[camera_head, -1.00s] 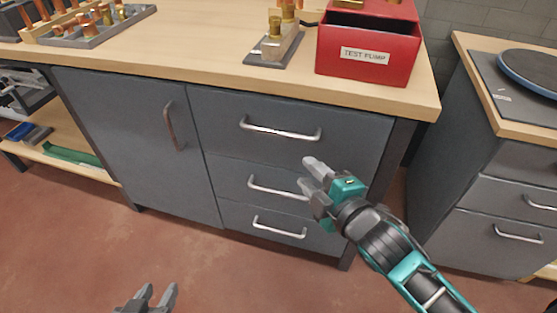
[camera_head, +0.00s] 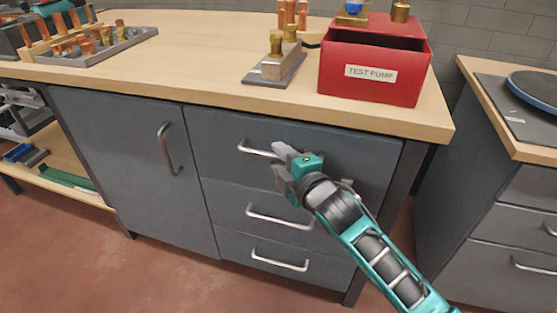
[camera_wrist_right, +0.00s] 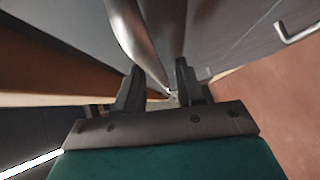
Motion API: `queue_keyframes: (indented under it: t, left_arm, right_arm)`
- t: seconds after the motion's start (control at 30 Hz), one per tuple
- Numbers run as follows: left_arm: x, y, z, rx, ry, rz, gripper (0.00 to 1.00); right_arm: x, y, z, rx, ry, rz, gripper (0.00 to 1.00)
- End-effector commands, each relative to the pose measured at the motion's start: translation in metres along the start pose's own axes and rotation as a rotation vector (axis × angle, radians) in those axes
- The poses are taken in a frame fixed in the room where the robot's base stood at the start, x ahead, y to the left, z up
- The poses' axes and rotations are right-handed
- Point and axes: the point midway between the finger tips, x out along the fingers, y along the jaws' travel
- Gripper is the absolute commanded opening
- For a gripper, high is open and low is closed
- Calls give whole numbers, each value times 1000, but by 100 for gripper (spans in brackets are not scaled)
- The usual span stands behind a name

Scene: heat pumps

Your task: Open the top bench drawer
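The top bench drawer (camera_head: 345,155) is shut, its dark grey front flush with the bench. Its silver bar handle (camera_head: 257,150) shows at the left end; the rest is hidden behind my right gripper (camera_head: 282,160). In the right wrist view the handle (camera_wrist_right: 137,35) runs in between the two fingers of my right gripper (camera_wrist_right: 158,85). The fingers are apart with gaps to the bar, so the gripper looks open around the handle. Whether either finger touches the bar is not clear. My left gripper is out of view.
Two lower drawers with handles (camera_head: 280,217) (camera_head: 279,259) sit below. A cabinet door (camera_head: 135,170) is to the left. On the bench top (camera_head: 200,65) stand a red test pump box (camera_head: 370,75) and brass fittings. Another grey cabinet (camera_head: 480,200) stands to the right, past a gap.

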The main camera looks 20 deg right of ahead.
Motion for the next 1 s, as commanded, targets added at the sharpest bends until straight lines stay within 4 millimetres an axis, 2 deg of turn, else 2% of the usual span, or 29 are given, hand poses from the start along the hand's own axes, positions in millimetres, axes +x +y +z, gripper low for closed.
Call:
queue_keyframes:
  t: [0.17,0.47,0.87,1.0]
  left_arm:
    - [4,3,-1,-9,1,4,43]
    - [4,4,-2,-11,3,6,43]
    - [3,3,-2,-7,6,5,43]
    - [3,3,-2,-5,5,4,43]
  right_arm:
    - [12,0,0,1,1,0,38]
    - [14,0,0,1,0,0,38]
    - [14,0,0,1,0,0,1]
    - [14,0,0,1,0,-1,0]
